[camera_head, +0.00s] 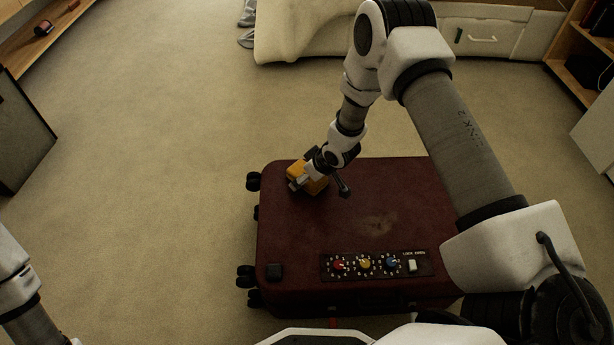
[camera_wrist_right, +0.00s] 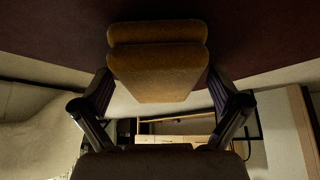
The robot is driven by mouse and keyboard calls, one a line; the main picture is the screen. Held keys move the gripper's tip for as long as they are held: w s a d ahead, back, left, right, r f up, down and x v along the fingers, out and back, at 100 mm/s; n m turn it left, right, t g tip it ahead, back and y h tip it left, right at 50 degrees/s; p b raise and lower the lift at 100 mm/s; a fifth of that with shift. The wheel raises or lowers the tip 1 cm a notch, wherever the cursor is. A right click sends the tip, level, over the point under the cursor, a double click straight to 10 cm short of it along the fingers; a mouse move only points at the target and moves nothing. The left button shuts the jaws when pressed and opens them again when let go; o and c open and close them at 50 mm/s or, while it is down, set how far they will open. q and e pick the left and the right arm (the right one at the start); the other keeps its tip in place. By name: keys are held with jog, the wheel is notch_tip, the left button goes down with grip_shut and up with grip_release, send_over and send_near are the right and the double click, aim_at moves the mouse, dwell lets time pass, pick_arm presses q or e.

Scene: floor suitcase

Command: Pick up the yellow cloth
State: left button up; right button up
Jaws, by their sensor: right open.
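The yellow cloth (camera_head: 301,173) is a small folded block on the far left part of the dark red suitcase (camera_head: 350,225). My right gripper (camera_head: 318,183) is at the cloth and partly covers it in the head view. In the right wrist view the cloth (camera_wrist_right: 158,75) shows as folded layers between the two fingers of the right gripper (camera_wrist_right: 158,92). The fingers are spread, one on each side of the cloth. I cannot tell whether they touch it. My left arm shows at the lower left, but its gripper is out of the picture.
A black panel with red, yellow and blue knobs (camera_head: 365,264) lies on the suitcase's near side. A pale sofa (camera_head: 310,35) stands behind. Open carpet (camera_head: 150,180) lies to the left.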

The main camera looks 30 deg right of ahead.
jog(key=c, duration=1.3)
jog(key=shift+r, duration=0.25)
jog(key=shift+c, duration=0.2)
notch_tip(320, 180, up, 4)
jog(key=p, duration=0.2)
jog(key=shift+p, duration=0.35)
jog(key=s+a+p, duration=0.1)
jog(key=s, duration=0.3)
jog(key=s+a+p, duration=0.2)
jog(key=s, duration=0.3)
jog(key=s+a+r+p, duration=0.1)
jog(key=s+p, duration=0.1)
jog(key=s, duration=0.3)
jog(key=shift+s+a, duration=0.1)
jog(key=shift+a, duration=0.25)
jog(key=shift+s+a, duration=0.15)
jog(key=shift+s, duration=0.4)
